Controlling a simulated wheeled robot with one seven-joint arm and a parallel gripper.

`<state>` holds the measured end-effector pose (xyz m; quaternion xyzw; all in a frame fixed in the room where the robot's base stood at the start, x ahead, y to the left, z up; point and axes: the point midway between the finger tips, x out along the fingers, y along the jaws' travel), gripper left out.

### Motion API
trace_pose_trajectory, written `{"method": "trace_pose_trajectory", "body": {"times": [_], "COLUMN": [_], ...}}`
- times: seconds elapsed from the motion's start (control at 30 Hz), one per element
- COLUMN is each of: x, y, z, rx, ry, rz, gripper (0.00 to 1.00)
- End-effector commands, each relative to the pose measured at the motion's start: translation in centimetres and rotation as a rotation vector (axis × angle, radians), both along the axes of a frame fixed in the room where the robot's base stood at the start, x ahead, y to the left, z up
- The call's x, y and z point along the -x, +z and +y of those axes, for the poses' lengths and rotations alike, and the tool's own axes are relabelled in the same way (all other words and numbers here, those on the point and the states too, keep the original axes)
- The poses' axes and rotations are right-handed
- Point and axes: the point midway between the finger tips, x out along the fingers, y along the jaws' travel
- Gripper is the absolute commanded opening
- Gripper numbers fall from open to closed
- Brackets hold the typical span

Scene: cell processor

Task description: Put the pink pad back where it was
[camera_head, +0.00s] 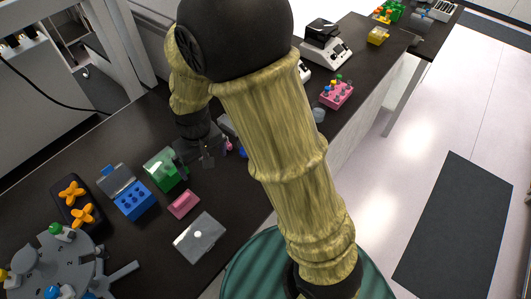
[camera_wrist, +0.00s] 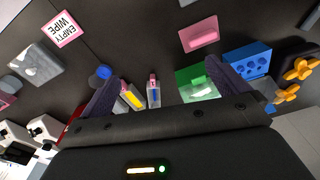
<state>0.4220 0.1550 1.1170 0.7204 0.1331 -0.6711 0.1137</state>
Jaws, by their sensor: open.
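The pink pad (camera_head: 183,204) lies flat on the dark bench, between the green box (camera_head: 164,168) and a silver plate (camera_head: 200,238). In the wrist view the pink pad (camera_wrist: 198,36) lies beyond my fingertips, apart from them. My gripper (camera_wrist: 163,72) is open, and nothing is seen held in it. In the head view my gripper (camera_head: 208,155) is over the bench beside the green box, partly hidden by my arm. A pink-bordered card reading "EMPTY WIPE" (camera_wrist: 62,28) lies on the bench in the wrist view.
A blue block with holes (camera_head: 134,200), a black holder with orange knobs (camera_head: 70,205) and a grey round machine (camera_head: 50,268) stand to the left. Small tubes (camera_wrist: 153,92) lie near my fingers. A pink rack (camera_head: 337,94) stands farther back.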

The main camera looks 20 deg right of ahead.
Motion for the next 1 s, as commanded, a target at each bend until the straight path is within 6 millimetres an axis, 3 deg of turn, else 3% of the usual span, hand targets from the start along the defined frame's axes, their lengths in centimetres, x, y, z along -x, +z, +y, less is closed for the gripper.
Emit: {"method": "trace_pose_trajectory", "body": {"times": [0.03,0.2,0.4,0.53,1.0], "x": [0.4,2.9,6.5,7.4,7.4], "y": [1.1,3.4,4.8,5.0,5.0], "z": [-2.6,-9.4,-14.6,-15.6,-15.6], "rx": [-0.01,-0.023,-0.017,-0.013,-0.013], "ry": [-0.054,-0.197,-0.327,-0.353,-0.352], "rz": [-0.018,-0.081,-0.145,-0.158,-0.158], "gripper": [1.0,1.0,1.0,1.0,1.0]}}
